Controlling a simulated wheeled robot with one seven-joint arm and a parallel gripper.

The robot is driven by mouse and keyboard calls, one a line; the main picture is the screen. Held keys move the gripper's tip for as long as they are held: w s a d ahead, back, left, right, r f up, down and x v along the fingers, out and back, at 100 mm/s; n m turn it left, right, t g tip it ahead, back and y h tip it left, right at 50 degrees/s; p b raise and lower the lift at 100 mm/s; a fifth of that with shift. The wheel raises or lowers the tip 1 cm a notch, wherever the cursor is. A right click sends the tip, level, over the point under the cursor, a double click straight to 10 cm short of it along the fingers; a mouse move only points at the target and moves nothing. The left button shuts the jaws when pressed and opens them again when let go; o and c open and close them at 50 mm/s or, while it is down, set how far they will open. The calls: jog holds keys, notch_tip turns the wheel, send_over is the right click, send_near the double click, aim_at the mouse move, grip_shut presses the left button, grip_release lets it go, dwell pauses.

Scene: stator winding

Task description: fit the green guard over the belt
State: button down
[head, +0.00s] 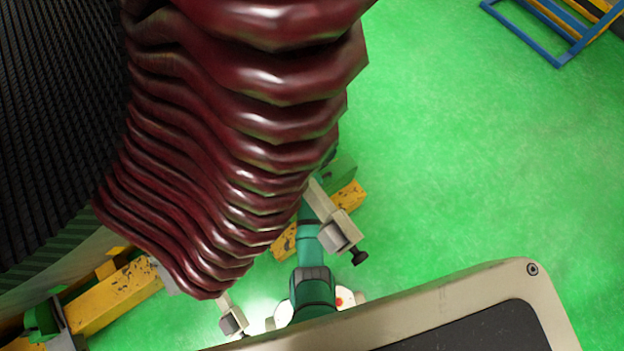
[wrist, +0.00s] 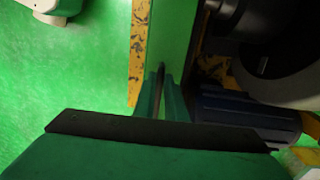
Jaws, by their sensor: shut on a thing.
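In the head view, large dark-red coils hide the gripper and guard.
A blue ribbed motor (wrist: 245,115) and a dark round part (wrist: 240,18) lie to the right in the wrist view. A worn yellow beam (wrist: 138,50) runs to the left. The dark-red coils (head: 230,150) bulge across the head view. Open green floor (head: 470,150) lies right.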

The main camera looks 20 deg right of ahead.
jog(key=shift+w+a, duration=0.25)
jog(key=shift+w, duration=0.5)
jog(key=shift+w+a, duration=0.25)
jog(key=shift+w, duration=0.5)
jog(key=shift+w+a, duration=0.25)
jog(key=shift+w, duration=0.5)
jog(key=shift+f, duration=1.3)
jog(key=c, duration=1.7)
grip_release()
jog(key=shift+s+f, duration=0.1)
jog(key=r, duration=1.1)
jog(key=shift+w+a, duration=0.1)
jog(key=shift+w, duration=0.15)
